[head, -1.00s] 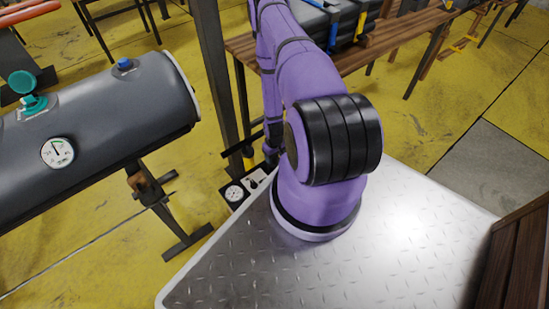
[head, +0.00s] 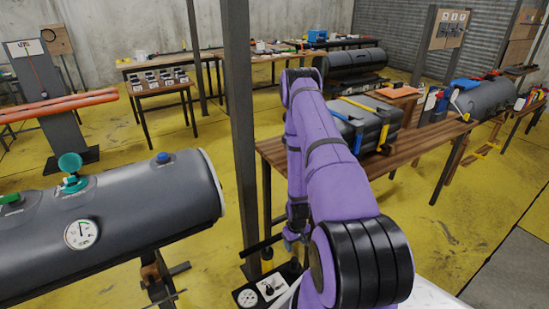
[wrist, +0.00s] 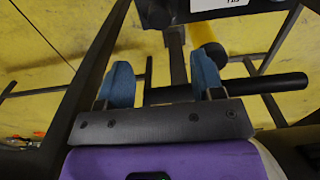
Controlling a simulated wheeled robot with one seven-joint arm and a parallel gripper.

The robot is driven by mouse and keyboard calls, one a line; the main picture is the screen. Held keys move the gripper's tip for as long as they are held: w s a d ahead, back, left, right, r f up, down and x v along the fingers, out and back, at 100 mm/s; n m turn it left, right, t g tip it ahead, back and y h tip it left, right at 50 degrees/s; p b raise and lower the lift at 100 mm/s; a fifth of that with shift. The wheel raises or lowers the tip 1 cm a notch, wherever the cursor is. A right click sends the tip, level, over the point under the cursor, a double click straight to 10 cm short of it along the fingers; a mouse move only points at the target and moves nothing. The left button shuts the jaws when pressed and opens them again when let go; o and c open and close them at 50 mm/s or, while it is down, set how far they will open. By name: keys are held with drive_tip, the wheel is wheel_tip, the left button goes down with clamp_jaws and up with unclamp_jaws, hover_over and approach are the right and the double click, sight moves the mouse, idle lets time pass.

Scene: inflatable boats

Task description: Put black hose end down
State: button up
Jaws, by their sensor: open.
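My gripper (wrist: 161,82) is open, its two blue fingertips apart. In the head view it (head: 291,244) hangs low beside the dark post and is small and partly hidden by my arm. A black bar-like piece, possibly the black hose end (wrist: 272,83), crosses the wrist view just beyond the fingers. It passes behind the right fingertip, and its rounded end points right. A black bar (head: 262,243) also shows left of the gripper in the head view. I cannot tell whether the fingers touch it.
A dark post (head: 238,130) stands close to my arm. A grey tank (head: 120,215) with a gauge is at left. A wooden table (head: 420,145) with a dark case is behind my arm. A gauge panel (head: 246,298) sits low. A yellow cylinder (wrist: 209,54) is beyond the fingers.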

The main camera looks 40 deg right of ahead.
drive_tip(key=w+a+r+t, duration=0.15)
drive_tip(key=w+r, duration=0.25)
drive_tip(key=r, duration=0.6)
drive_tip(key=w+a+r+h, duration=0.15)
drive_tip(key=w+r, duration=0.25)
drive_tip(key=r, duration=0.6)
drive_tip(key=w+a+r+y, duration=0.15)
drive_tip(key=w+r, duration=0.25)
drive_tip(key=r, duration=0.6)
drive_tip(key=s+a+r+t, duration=0.1)
drive_tip(key=a+r, duration=0.2)
drive_tip(key=r, duration=0.3)
drive_tip(key=s+a+r+n+h, duration=0.1)
drive_tip(key=a+r, duration=0.2)
drive_tip(key=r, duration=0.3)
drive_tip(key=s+a+r+t, duration=0.1)
drive_tip(key=a+r, duration=0.3)
drive_tip(key=r, duration=0.3)
drive_tip(key=s+a+r+t, duration=0.1)
drive_tip(key=s+a+r, duration=0.5)
drive_tip(key=s, duration=0.4)
drive_tip(key=s+a+r+n+y, duration=0.1)
drive_tip(key=s+a+r, duration=0.5)
drive_tip(key=s+r, duration=0.3)
drive_tip(key=shift+s+r+n+t, duration=0.3)
drive_tip(key=shift+s+t, duration=0.05)
drive_tip(key=shift+s, duration=0.7)
drive_tip(key=shift+a, duration=0.1)
drive_tip(key=shift+c, duration=0.4)
